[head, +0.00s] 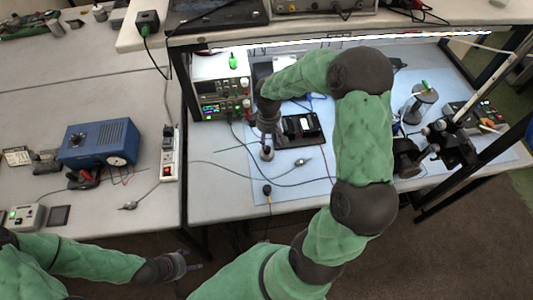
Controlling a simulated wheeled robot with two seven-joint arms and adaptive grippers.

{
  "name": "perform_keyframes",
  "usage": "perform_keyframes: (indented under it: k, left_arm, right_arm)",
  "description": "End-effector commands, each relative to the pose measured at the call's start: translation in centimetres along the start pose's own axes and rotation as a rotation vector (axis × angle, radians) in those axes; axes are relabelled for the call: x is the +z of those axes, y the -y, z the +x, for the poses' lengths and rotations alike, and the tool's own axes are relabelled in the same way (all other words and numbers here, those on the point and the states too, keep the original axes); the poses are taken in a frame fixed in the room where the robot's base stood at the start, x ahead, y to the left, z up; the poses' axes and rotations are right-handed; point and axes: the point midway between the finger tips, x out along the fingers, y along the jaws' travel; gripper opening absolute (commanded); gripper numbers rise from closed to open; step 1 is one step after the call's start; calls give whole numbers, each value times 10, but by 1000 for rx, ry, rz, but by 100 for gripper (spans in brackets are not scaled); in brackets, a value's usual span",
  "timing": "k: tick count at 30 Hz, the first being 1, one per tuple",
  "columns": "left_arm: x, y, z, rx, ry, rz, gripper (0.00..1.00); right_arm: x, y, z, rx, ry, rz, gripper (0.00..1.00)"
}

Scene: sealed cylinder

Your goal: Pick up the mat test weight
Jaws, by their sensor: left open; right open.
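The mat test weight appears to be the small grey metal piece (267,154) standing on the pale blue mat (300,191), near the mat's left side. My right gripper (266,138) points down directly above it, open. Its fingertips are small and dark here, and I cannot tell whether they reach around the top of the weight or stop just above it. My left gripper (190,266) is open and empty, low in the view, in front of the gap between the two tables and well away from the mat.
A black device (301,127) sits right of the weight. Cables cross the mat, with a dark probe (267,190) near its front. A power supply (222,99) stands behind left, under a shelf. A spool (420,103) and microscope (440,138) stand right. A blue box (99,143) is on the left table.

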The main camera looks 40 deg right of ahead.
Motion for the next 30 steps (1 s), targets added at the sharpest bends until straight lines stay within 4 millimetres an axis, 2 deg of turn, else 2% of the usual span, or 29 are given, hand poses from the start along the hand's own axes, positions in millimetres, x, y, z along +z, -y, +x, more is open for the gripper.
perform_keyframes:
  k: [3, 11, 21, 28, 29, 30]
  left_arm:
    - [0, 1, 2, 0, 0, 0, 63]
    - [0, 1, 3, 0, -1, 0, 63]
    - [0, 2, 7, 0, 0, 0, 63]
    - [0, 2, 7, 0, 0, 0, 63]
    - [0, 2, 7, 0, 0, 0, 63]
    - [0, 2, 7, 0, 0, 0, 63]
  right_arm:
    - [0, 0, 14, -1, 1, 1, 56]
    - [-1, 1, 27, -1, 0, -1, 56]
    - [-2, 2, 70, -2, 1, 1, 56]
    - [-3, 2, 71, 0, -1, 1, 56]
    - [-3, 2, 71, 0, -1, 1, 50]
    - [-3, 2, 71, 0, -1, 1, 39]
